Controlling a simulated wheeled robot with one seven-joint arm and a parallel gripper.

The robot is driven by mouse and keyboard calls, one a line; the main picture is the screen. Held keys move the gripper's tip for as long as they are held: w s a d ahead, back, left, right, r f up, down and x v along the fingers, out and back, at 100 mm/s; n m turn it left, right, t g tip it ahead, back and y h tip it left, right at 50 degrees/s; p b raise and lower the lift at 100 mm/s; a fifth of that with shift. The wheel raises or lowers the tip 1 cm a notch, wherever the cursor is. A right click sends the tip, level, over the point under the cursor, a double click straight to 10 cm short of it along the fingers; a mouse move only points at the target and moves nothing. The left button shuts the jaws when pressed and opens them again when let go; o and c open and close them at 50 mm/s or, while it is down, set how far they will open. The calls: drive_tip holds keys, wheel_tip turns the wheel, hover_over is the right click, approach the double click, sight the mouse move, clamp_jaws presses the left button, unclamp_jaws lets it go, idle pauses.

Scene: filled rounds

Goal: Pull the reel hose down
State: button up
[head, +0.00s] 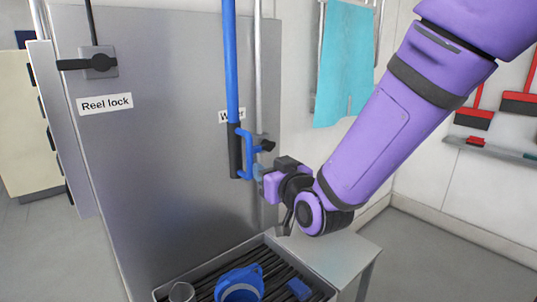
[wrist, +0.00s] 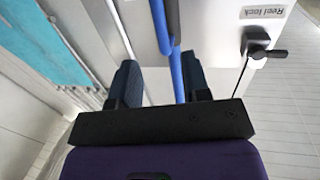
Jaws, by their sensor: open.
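The blue reel hose (head: 230,60) hangs straight down in front of a grey metal panel. It ends in a black grip section (head: 235,150) with a blue looped handle (head: 249,150) on its right. My gripper (head: 260,174) is open, just right of the handle's lower part; I cannot tell whether it touches. In the wrist view, the two dark fingers of my gripper (wrist: 161,82) stand apart, and the blue hose (wrist: 174,50) with its handle shows between them, nearer the right finger. How deep it sits between them is unclear.
A black lever marked "Reel lock" (head: 100,63) is on the panel (head: 150,140), upper left. A label partly hidden by the hose and a grey pipe (head: 258,70) are close by. Below is a ribbed tray (head: 205,268) with a blue item (head: 240,284) and a glass (head: 181,292). A turquoise towel (head: 343,65) hangs behind.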

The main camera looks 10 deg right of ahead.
sight(251, 156)
drive_tip(key=x, duration=1)
drive_tip(key=shift+w+a, duration=0.25)
drive_tip(key=shift+w, duration=0.05)
drive_tip(key=shift+c, duration=0.4)
clamp_jaws()
